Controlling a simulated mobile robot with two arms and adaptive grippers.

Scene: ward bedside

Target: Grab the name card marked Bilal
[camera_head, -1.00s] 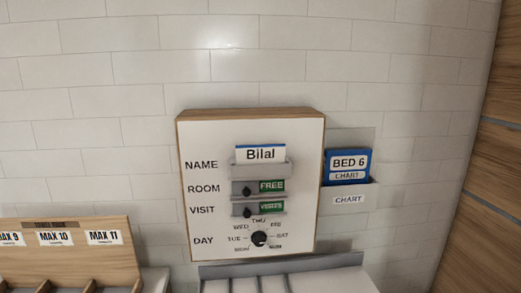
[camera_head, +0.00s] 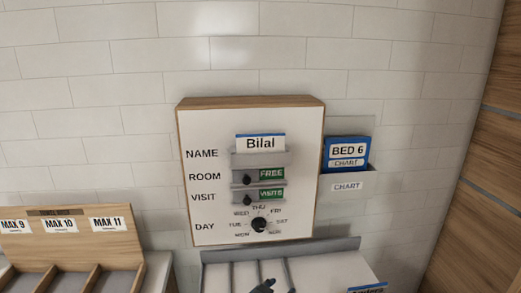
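The name card marked Bilal (camera_head: 260,143) is white with a blue top edge. It stands upright in the grey holder (camera_head: 260,160) beside the word NAME on the white board (camera_head: 210,130). A dark piece (camera_head: 263,286) shows at the bottom edge of the view, over the tray below the board. It may be the tip of one of my grippers, but too little shows to tell which one or whether it is open. No gripper is seen at the card.
Below NAME are a ROOM slider (camera_head: 270,173) at FREE, a VISIT slider (camera_head: 270,193) and a DAY dial (camera_head: 259,225). A blue BED 6 chart (camera_head: 346,151) sits in a wall pocket at right. A wooden rack (camera_head: 75,247) and divided tray (camera_head: 225,275) lie below.

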